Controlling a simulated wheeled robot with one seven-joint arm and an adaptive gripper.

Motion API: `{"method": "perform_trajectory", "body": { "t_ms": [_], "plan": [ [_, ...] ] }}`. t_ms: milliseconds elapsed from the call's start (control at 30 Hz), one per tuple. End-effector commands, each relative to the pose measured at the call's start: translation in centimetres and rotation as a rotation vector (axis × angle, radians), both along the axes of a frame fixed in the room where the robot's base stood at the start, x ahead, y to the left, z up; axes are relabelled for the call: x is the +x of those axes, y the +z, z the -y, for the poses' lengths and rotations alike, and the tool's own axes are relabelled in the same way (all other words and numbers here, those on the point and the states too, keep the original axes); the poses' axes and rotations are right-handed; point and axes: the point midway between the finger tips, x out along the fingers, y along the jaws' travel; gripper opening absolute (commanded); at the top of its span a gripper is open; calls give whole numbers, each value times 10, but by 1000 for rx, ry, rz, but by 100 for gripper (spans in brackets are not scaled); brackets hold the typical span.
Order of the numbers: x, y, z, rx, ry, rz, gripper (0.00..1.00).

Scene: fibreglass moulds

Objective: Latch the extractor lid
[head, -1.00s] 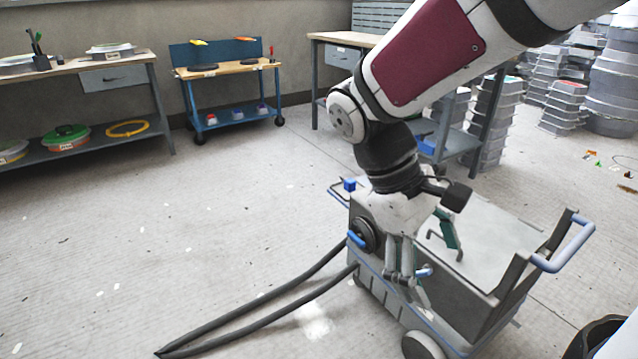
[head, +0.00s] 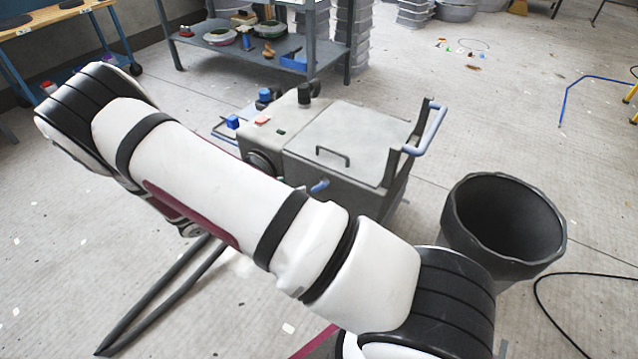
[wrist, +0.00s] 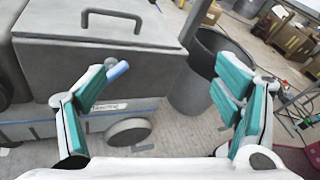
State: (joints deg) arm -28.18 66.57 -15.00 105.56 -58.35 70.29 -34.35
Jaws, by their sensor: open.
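The extractor (head: 272,133) is a grey wheeled box in the middle of the head view. Its lid (head: 345,130) has a dark bar handle and looks down on the box. A blue latch lever (head: 319,186) sticks out from the front side below the lid. In the wrist view the latch lever (wrist: 118,69) shows beside my left finger's tip; whether they touch is unclear. My gripper (wrist: 165,76) is open, its teal-padded fingers wide apart with nothing held between them. My arm hides part of the extractor's front, and my gripper is out of sight in the head view.
A dark round bin (head: 505,222) stands right of the extractor, and the bin also shows behind my gripper (wrist: 203,75). A push handle (head: 427,130) rises at the extractor's right end. A shelf bench (head: 262,48) stands behind.

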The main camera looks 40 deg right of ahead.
Motion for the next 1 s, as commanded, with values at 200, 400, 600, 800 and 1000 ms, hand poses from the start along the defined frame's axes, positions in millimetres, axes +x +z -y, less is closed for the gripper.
{"method": "perform_trajectory", "body": {
  "t_ms": [200, 400, 600, 800, 1000],
  "plan": [
    [9, -67, 6, -135, 232, -248, 83],
    [9, -114, 12, -230, 393, -425, 83],
    [7, -136, 16, -272, 464, -506, 83],
    [12, -139, 30, -277, 471, -515, 83],
    [24, -139, 66, -277, 468, -514, 83]
  ]
}}
